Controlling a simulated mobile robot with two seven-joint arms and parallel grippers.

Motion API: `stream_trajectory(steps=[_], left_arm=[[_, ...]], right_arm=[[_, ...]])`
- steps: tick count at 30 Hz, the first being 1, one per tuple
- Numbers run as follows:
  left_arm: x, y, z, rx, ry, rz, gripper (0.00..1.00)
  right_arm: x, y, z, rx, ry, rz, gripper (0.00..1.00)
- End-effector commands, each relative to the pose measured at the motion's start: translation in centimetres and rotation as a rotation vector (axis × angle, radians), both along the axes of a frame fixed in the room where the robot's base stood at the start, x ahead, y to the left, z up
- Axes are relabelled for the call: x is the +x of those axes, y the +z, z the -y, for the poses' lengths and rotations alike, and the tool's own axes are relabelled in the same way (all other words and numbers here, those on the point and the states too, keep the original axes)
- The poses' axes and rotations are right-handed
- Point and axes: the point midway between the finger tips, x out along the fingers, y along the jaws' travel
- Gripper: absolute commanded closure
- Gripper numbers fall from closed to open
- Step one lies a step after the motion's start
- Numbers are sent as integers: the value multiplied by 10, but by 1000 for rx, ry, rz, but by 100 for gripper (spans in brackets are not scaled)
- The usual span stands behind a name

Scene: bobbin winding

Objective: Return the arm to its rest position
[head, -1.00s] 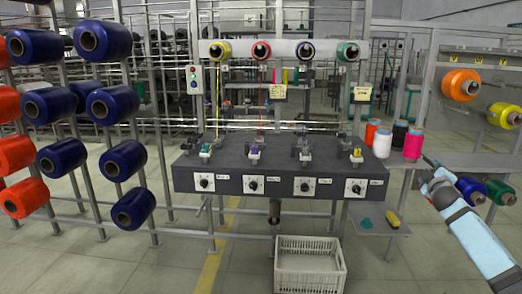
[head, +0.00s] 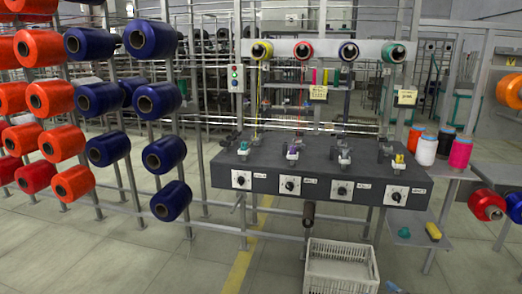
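Neither of my grippers can be made out in the head view. A small pale-blue sliver shows at the bottom edge, right of the white crate; it may be part of my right arm, but I cannot tell. The winding bench (head: 265,180) stands ahead with several dials on its front. Yellow (head: 262,50), red (head: 303,49), blue (head: 348,51) and green (head: 394,53) spools sit on the rail above it.
Racks of orange (head: 50,97) and blue (head: 150,39) spools fill the left. A white crate (head: 341,270) stands on the floor below the bench. Orange, white (head: 427,150) and pink (head: 460,153) cones stand on the right table. Floor is clear at lower left.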

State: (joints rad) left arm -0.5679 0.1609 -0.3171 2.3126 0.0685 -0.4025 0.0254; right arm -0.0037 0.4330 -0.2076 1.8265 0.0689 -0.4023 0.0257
Motion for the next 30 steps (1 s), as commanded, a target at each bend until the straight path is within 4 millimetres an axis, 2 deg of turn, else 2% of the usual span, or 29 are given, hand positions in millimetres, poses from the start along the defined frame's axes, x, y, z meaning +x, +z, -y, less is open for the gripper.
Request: stream_trajectory(steps=[1, 3, 6, 9, 12, 18, 20, 30], left_arm=[[0, 0, 0, 0, 0, 0, 100], [0, 0, 0, 0, 0, 0, 100], [0, 0, 0, 0, 0, 0, 100], [0, 0, 0, 0, 0, 0, 100], [0, 0, 0, 0, 0, 0, 100], [0, 0, 0, 0, 0, 0, 100], [0, 15, -1, 7, 3, -11, 100], [-3, 53, -10, 60, 21, -78, 100]], right_arm=[[-30, -12, -29, 44, 30, -23, 40], [-69, -19, -63, 104, 64, -46, 40], [-121, -20, -104, 191, 99, -76, 40], [-162, -13, -132, 266, 117, -97, 40], [-196, -2, -152, 332, 123, -113, 40], [-249, 26, -176, 450, 117, -137, 40], [-247, 41, -174, 438, 113, -144, 40], [-248, 77, -165, 387, 79, -209, 40]])
